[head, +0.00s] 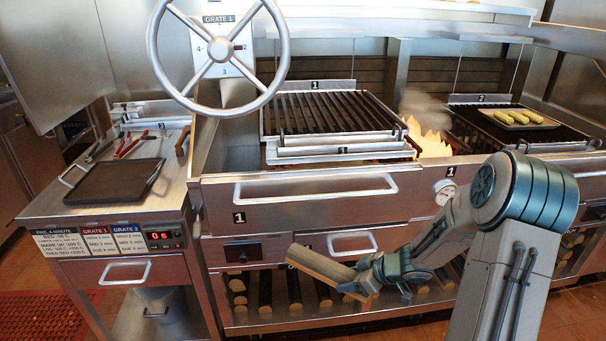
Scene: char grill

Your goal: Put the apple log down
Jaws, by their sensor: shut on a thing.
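The apple log (318,263) is a light brown piece of wood in the head view. My gripper (364,276) is shut on its right part. The log is tilted, its left end higher than its right. It is in front of the grill's lower front, between the drawer level and the log rack (335,318) below. I cannot tell how far it is from the grill front. Part of the log is hidden by the gripper.
Grate 1 (335,112) is empty, with flames (430,140) to its right. Corn lies on a tray (522,126) on grate 2. A handwheel (222,50) stands above. A side counter (175,178) holds a dark tray (115,180). Several log ends show in the rack.

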